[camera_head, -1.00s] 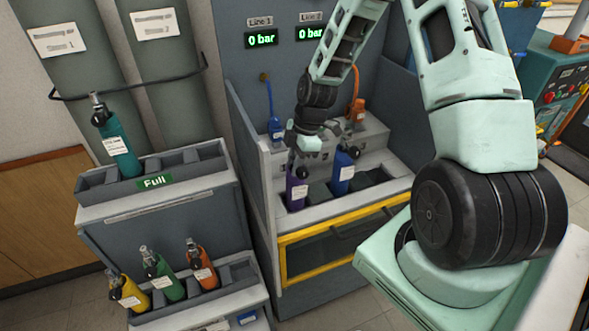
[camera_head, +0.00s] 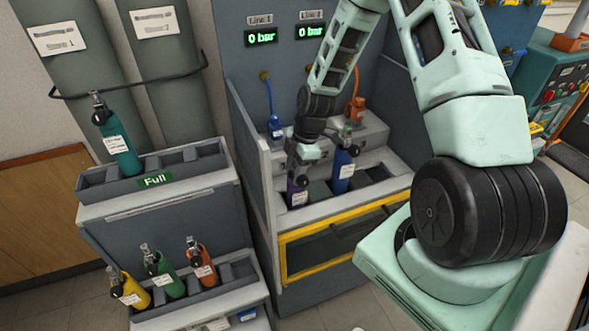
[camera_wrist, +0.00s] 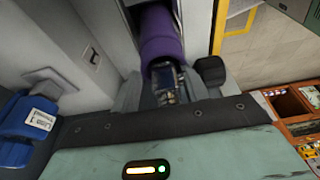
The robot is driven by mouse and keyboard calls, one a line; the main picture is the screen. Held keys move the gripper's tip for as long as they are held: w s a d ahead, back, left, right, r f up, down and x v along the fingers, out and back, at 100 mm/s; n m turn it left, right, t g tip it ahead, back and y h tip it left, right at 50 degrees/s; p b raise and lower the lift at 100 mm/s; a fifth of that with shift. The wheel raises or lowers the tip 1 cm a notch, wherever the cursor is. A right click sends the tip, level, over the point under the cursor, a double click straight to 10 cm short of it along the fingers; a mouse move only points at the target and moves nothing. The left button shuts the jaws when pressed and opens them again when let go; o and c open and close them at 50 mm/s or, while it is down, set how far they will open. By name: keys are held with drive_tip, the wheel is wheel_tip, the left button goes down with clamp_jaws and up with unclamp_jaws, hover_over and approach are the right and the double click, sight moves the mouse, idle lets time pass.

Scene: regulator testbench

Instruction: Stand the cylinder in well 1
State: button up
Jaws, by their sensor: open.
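A purple cylinder (camera_head: 297,191) stands in the leftmost well of the testbench in the head view. A blue cylinder (camera_head: 343,172) stands upright in the well to its right. My gripper (camera_head: 304,168) is at the top of the purple cylinder and partly hides it. In the wrist view the purple cylinder (camera_wrist: 162,38) and its valve (camera_wrist: 167,85) lie between the fingers of my gripper (camera_wrist: 168,88). The fingers are open. Whether they touch the valve cannot be told.
A blue line connector (camera_head: 275,128) and an orange one (camera_head: 355,108) are behind the wells. Two displays above read 0 bar. A rack (camera_head: 120,190) at left holds a teal cylinder (camera_head: 117,140); yellow, green and orange ones stand below. Wells to the right look empty.

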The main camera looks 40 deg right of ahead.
drive_tip(key=b+v, duration=0.2)
drive_tip(key=v, duration=1)
drive_tip(key=shift+r, duration=0.1)
